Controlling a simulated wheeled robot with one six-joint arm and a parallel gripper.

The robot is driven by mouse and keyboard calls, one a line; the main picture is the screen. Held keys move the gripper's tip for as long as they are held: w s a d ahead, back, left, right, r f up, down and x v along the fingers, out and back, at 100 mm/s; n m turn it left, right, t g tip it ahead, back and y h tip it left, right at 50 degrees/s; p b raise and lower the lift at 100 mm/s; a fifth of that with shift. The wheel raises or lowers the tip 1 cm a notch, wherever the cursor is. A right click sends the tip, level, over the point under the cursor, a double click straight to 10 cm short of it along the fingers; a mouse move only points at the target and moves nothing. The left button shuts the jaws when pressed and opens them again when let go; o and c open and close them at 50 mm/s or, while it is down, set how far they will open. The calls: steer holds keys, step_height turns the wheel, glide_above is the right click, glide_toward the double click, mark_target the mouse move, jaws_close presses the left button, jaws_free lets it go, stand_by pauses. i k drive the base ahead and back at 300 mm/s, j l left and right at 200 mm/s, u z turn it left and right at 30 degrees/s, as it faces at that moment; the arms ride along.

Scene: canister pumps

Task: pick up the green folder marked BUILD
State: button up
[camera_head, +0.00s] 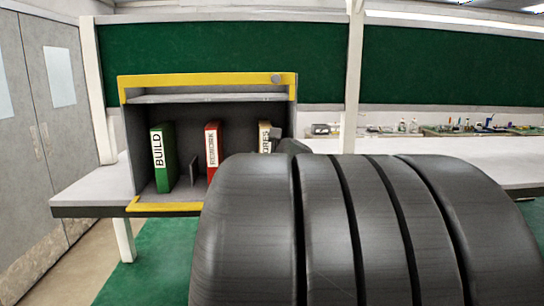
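The green folder marked BUILD (163,158) stands upright at the left inside an open grey box with yellow edges (165,207). Its white label faces me and nothing covers it. A large black ribbed part of my arm fills the lower right and hides much behind it. A small dark grey shape (291,146) shows above that part, by the box's right side; it may be the end of my arm. No fingers can be made out, and nothing is seen touching the green folder.
A red folder (212,146) and a partly hidden folder with a pale label (264,137) stand right of the green one. A thin grey divider (194,160) stands between green and red. The box sits on a white bench (95,190); grey doors (45,120) are at left.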

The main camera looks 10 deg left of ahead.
mark_target(162, 136)
steer(key=j+u, duration=0.85)
steer(key=i+j+u, duration=0.15)
steer(key=j+u, duration=0.25)
steer(key=j, duration=0.15)
